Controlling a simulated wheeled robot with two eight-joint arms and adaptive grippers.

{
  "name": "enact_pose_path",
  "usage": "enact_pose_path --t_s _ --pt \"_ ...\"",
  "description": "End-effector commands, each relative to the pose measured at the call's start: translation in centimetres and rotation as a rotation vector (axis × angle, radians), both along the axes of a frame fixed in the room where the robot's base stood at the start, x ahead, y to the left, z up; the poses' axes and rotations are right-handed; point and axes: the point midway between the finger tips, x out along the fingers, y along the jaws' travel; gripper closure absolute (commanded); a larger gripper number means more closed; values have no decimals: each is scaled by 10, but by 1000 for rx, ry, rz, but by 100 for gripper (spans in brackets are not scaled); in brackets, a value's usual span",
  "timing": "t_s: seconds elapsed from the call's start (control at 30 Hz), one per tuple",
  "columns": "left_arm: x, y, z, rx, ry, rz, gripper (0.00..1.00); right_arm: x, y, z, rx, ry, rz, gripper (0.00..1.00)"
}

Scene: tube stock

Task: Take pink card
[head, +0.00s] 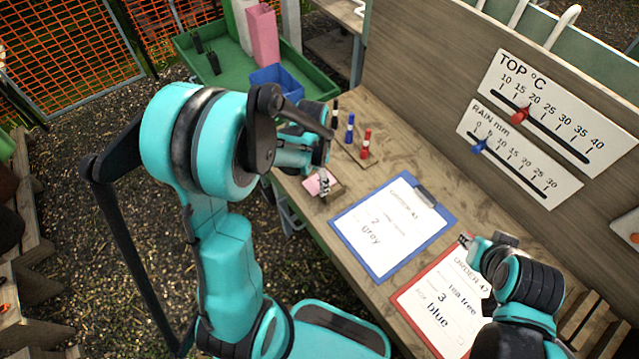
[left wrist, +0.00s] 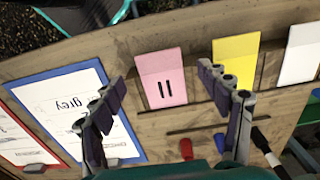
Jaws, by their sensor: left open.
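The pink card (left wrist: 163,92), with two dark upright strokes on it, lies in the left wrist view between my left gripper's fingers (left wrist: 160,76). It also shows small on the bench in the head view (head: 314,185), partly hidden by my left gripper (head: 323,181). My left gripper is open and empty, with its fingers to either side of the card. I cannot tell how far above it they are. My right gripper (head: 468,242) is over the red clipboard, and its fingers are too hidden to judge.
A yellow card (left wrist: 235,52) and a white card (left wrist: 303,62) lie beside the pink one. A blue clipboard (head: 437,249) and a red clipboard (head: 405,297) lie on the bench. Red (head: 366,145) and blue (head: 350,128) markers stand close to my left gripper. A gauge panel stands behind.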

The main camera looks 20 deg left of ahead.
Motion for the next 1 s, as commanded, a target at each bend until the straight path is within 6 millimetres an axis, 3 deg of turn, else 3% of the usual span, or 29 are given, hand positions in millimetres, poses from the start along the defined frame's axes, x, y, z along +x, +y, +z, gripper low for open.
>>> enact_pose_path --t_s 0.17,1.0 --pt "0 1 -17 0 0 1 24 0 0 -6 0 0 0 71" --pt "0 0 -22 0 0 1 24 0 0 -12 0 0 0 71"
